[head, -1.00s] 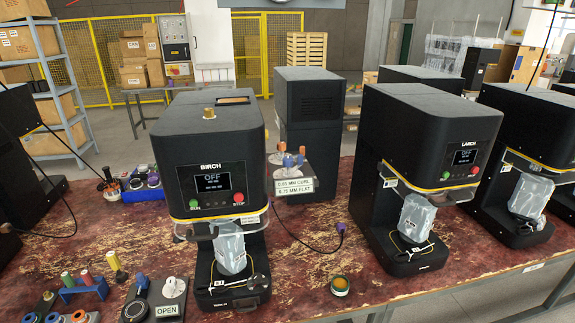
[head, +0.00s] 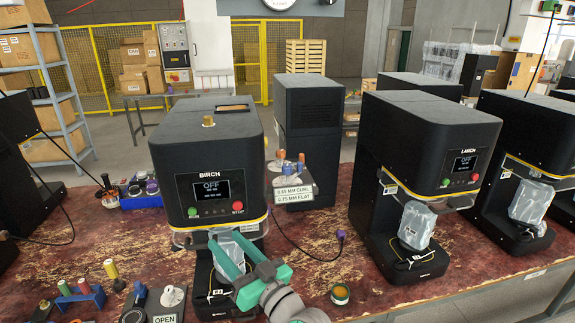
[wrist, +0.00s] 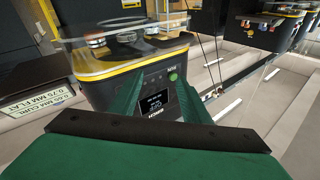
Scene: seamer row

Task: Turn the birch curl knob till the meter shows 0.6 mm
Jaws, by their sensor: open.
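The birch machine (head: 205,150) is a black seamer at the left centre. Its screen (head: 211,188) reads OFF with small dashes below, and shows no clear mm value. A green button and a red stop button flank the screen. A brass knob (head: 208,122) stands on its top; I cannot tell which knob is the curl knob. My green gripper (head: 231,243) is open, in front of the machine's lower front, and partly hides the wrapped can and base. In the wrist view the machine's screen (wrist: 155,104) appears tilted between my open fingers, with nothing held.
A sign (head: 293,193) reading 0.65 MM CURL, 0.75 MM FLAT stands right of the birch machine. The larch machine (head: 425,150) is further right. A small round tin (head: 340,293) and a purple-ended cable lie on the table between them. Tools and an OPEN sign (head: 165,318) are front left.

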